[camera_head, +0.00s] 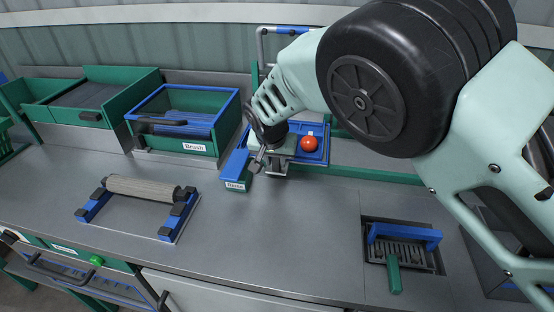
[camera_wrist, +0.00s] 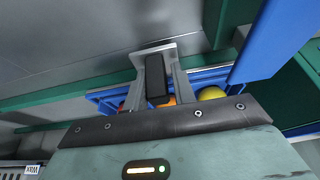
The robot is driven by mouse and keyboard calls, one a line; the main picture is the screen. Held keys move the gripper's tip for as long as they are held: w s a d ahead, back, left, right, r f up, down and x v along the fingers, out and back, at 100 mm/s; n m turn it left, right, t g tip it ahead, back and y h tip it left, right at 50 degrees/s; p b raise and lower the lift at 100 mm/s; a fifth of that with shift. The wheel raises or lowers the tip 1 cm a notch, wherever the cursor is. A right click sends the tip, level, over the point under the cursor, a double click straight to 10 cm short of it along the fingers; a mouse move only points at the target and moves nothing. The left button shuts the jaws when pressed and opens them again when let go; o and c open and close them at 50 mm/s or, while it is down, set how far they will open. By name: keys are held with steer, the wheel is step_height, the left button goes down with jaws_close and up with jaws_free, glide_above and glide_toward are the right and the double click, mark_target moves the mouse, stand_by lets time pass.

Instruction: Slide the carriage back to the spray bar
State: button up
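The carriage appears to be the blue tray (camera_head: 322,158) at the back of the bench, with a red tomato (camera_head: 310,143) in it. The wrist view shows its blue edge (camera_wrist: 104,97) with orange and yellow fruit, partly hidden by my gripper. My gripper (camera_head: 264,160) is at the tray's left front. In the wrist view my gripper (camera_wrist: 157,80) has its fingers close on both sides of a black handle (camera_wrist: 157,88) beside a pale metal plate. A blue-and-grey pipe frame (camera_head: 285,30), perhaps the spray bar, rises behind the tray, partly hidden by my arm.
Further left are a green bin labelled Brush (camera_head: 196,147) and a roller on blue supports (camera_head: 143,188). The middle front of the bench is clear.

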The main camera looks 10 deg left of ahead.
steer(key=shift+o, duration=1.2)
steer(key=shift+a, duration=0.3)
steer(key=shift+d, duration=0.15)
steer(key=shift+r, duration=0.2)
steer(key=b+v, duration=0.2)
steer(key=v, duration=1.5)
steer(key=shift+b, duration=0.35)
